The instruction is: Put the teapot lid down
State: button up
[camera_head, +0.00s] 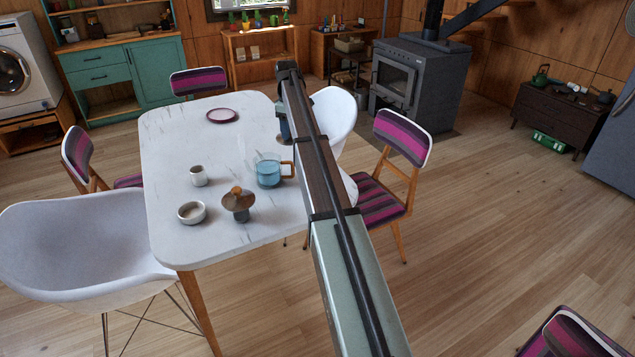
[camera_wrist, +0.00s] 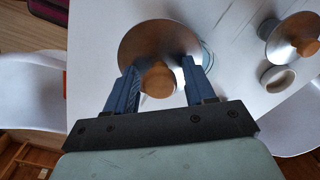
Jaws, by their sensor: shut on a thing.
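The teapot lid, a round metallic disc with a wooden knob, shows in the wrist view (camera_wrist: 150,38). My gripper (camera_wrist: 165,88) is shut on its knob, with one blue finger on either side. In the head view my gripper (camera_head: 284,122) hangs over the right side of the table, largely hidden by my arm; only a sliver of the lid shows there. A glass vessel with blue liquid and a wooden handle (camera_head: 268,172) stands nearer the camera; its top looks open. I cannot tell the lid's height above the table.
The white table (camera_head: 180,140) also holds a mushroom-shaped piece with a wooden knob (camera_head: 238,203), a small cup (camera_head: 198,176), a bowl (camera_head: 191,212) and a purple plate (camera_head: 222,115). The table's middle and far left are clear. Chairs surround it.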

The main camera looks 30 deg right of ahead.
jog(key=s+d+f, duration=0.7)
jog(key=s+d, duration=0.1)
jog(key=s, duration=0.3)
jog(key=shift+d+f+n, duration=0.1)
jog(key=shift+f+n, duration=0.95)
jog(key=shift+f, duration=0.65)
jog(key=shift+f+n, duration=1)
jog(key=shift+f, duration=0.7)
jog(key=shift+d+f+n, duration=0.1)
jog(key=shift+f+n, duration=0.95)
jog(key=shift+f, duration=0.65)
jog(key=shift+f, duration=0.1)
jog(key=o, duration=1)
jog(key=shift+o, duration=0.2)
notch_tip(320, 180, up, 12)
